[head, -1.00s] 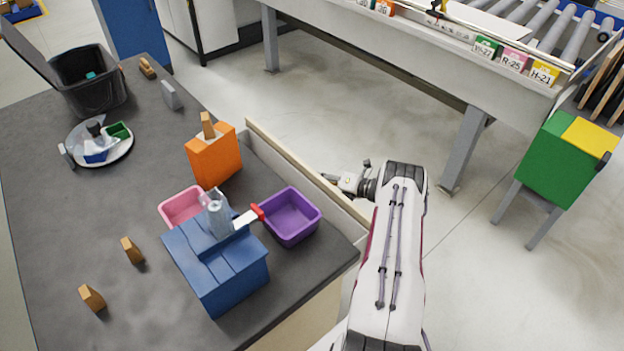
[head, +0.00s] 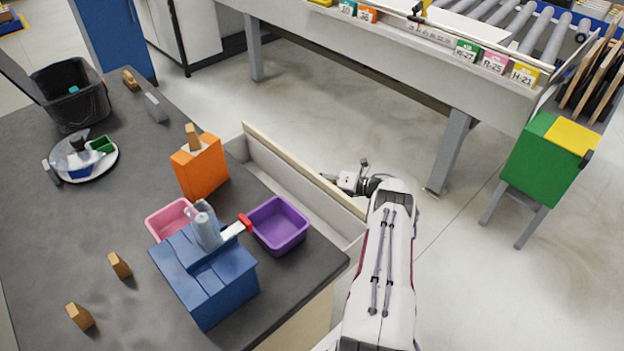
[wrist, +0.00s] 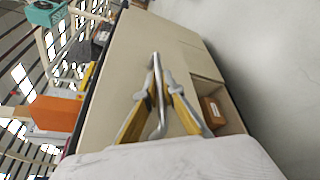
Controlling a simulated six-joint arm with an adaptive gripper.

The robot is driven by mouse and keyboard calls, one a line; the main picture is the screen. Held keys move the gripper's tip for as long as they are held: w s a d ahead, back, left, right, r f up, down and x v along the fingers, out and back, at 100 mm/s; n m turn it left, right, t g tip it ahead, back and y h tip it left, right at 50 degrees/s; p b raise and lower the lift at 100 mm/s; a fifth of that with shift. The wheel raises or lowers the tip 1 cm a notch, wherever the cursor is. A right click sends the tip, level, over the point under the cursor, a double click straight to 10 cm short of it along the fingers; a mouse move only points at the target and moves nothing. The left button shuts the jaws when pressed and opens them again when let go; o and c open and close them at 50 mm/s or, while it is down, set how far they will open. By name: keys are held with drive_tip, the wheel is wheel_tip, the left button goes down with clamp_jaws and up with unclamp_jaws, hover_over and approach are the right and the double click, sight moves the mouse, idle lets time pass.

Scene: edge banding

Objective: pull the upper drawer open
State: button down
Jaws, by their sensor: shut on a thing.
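The upper drawer (head: 290,182) stands part-way out from the dark-topped counter in the head view, with its pale empty-looking inside showing. Its cream front panel (wrist: 125,65) fills the middle of the wrist view. A silver bar handle (wrist: 154,64) runs along that panel. My gripper (wrist: 161,92) has its yellow-and-grey fingers on both sides of the handle and is shut on it. In the head view my gripper (head: 328,178) is at the outer side of the drawer front, and its fingertips are mostly hidden by the front.
The counter (head: 110,215) carries an orange container (head: 200,168), a purple bin (head: 279,226), a pink bin (head: 168,219) and a blue box (head: 205,280). Floor between the drawer and the conveyor table (head: 380,70) is clear. An open compartment (wrist: 232,122) holds a brown box.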

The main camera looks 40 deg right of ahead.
drive_tip(key=shift+d, duration=0.3)
drive_tip(key=c, duration=2.2)
unclamp_jaws()
drive_tip(key=shift+o, duration=0.2)
drive_tip(key=shift+s, duration=0.15)
drive_tip(key=v, duration=1.1)
drive_tip(key=shift+s+d, duration=0.15)
drive_tip(key=shift+s, duration=0.2)
drive_tip(key=shift+r, duration=0.1)
